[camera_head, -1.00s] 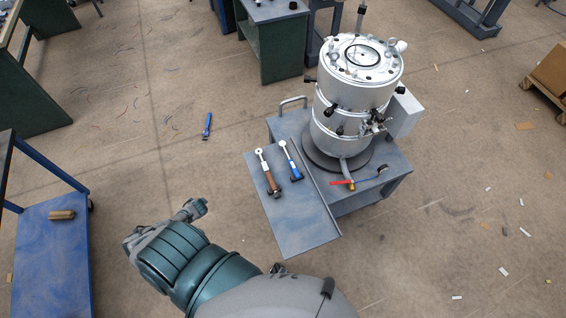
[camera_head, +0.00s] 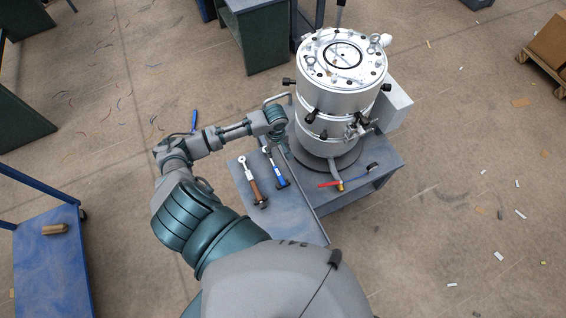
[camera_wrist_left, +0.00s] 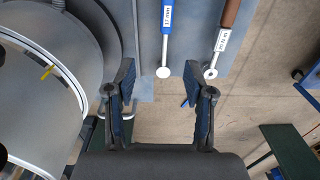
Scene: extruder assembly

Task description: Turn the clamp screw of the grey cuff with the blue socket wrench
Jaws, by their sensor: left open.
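The blue socket wrench (camera_head: 278,175) lies on the grey side shelf beside a brown-handled wrench (camera_head: 252,182). In the left wrist view the blue wrench (camera_wrist_left: 167,22) carries a "17 mm" label, and its round head is just beyond my open fingers. My left gripper (camera_head: 279,140) hovers near the shelf's far end, left of the silver cylinder; in the left wrist view it (camera_wrist_left: 160,85) is open and empty. The silver cylinder (camera_head: 335,98) stands upright with bands and black knobs. I cannot clearly single out the grey cuff or its clamp screw. My right gripper is out of view.
A red-handled tool (camera_head: 330,184) lies on the table at the cylinder's foot. A bent rail (camera_head: 278,97) rises at the table's left edge. A blue cart (camera_head: 50,265) stands at left. Floor to the right is mostly open.

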